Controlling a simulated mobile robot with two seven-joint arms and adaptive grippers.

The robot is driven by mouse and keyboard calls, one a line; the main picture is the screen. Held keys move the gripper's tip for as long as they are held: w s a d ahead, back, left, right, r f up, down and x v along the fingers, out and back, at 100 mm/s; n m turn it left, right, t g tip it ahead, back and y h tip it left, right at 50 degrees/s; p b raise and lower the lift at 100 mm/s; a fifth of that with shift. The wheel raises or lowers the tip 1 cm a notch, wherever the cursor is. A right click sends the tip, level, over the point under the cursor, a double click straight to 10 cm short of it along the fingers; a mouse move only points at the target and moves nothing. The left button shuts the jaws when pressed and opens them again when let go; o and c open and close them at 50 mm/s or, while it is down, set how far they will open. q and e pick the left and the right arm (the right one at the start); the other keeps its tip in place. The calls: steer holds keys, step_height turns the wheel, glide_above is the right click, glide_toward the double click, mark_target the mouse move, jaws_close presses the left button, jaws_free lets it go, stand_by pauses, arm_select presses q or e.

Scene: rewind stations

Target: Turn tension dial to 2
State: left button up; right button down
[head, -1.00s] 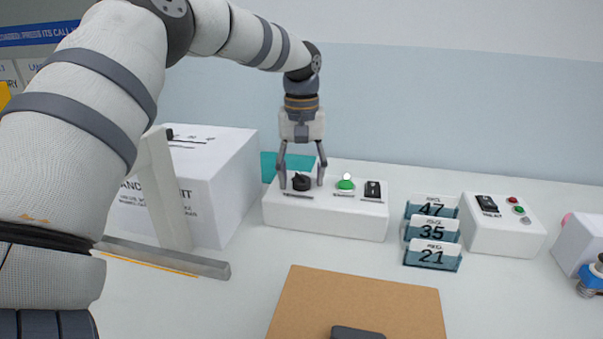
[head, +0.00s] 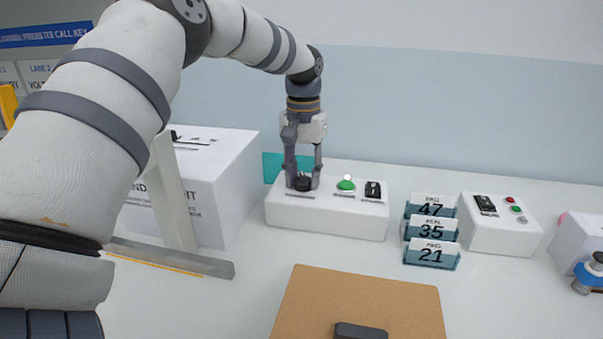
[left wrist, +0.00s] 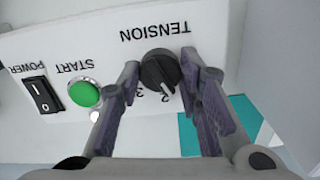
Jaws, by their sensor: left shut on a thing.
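The black tension dial (head: 303,184) sits at the left end of a white control box (head: 335,219). In the left wrist view the round dial (left wrist: 160,70) lies under the upside-down word TENSION. My right gripper is not in view.
The same box carries a green START button (head: 346,185) and a black POWER rocker (head: 373,190). A large white box (head: 205,190) stands left, beside a grey frame (head: 172,195). Number cards (head: 431,254) and another control box (head: 499,225) stand right. A brown board (head: 360,300) lies in front.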

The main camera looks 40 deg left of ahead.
mark_target(303, 176)
arm_select(q)
steer(key=shift+m, duration=2.2)
steer(key=o, duration=1.1)
steer(key=shift+o, duration=0.2)
step_height(303, 176, up, 12)
